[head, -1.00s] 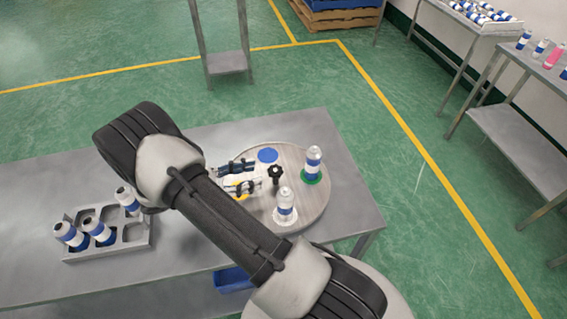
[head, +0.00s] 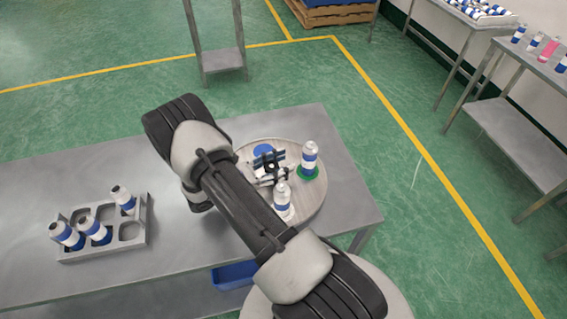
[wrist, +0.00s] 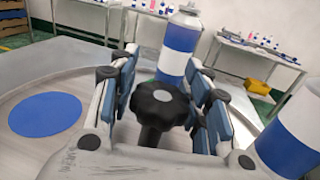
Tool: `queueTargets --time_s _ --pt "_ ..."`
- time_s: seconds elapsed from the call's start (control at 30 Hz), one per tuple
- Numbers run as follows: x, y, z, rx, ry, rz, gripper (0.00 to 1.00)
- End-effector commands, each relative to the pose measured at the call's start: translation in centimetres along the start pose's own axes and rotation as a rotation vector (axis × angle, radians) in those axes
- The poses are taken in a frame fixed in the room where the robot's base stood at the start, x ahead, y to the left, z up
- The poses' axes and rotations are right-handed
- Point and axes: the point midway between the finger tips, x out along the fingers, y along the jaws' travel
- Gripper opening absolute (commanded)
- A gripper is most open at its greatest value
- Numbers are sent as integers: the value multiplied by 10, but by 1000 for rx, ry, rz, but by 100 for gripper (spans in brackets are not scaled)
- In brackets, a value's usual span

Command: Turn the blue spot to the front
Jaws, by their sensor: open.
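The round turntable (head: 312,207) lies on the metal table. Its blue spot (head: 262,150) is bare and sits at the far side in the head view; it shows at the left in the wrist view (wrist: 45,114). The black knob (wrist: 158,108) stands at the turntable's middle. My gripper (wrist: 163,105) is open, with its blue-padded fingers on either side of the knob and visible gaps. A blue-and-white can (head: 310,160) stands on the green spot (head: 308,174) at the right. Another can (head: 283,203) stands at the near side.
A grey rack (head: 147,235) with several cans stands left on the metal table (head: 50,185). A blue bin (head: 232,275) is below the table. The cans on the turntable stand close to my gripper.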

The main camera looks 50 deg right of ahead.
Motion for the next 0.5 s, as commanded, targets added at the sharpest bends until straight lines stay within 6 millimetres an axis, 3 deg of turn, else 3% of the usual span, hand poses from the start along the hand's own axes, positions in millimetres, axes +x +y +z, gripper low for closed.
queueTargets --time_s 0.4,0.5 --pt "9 0 0 0 1 1 44" --pt "9 0 0 0 1 1 37"
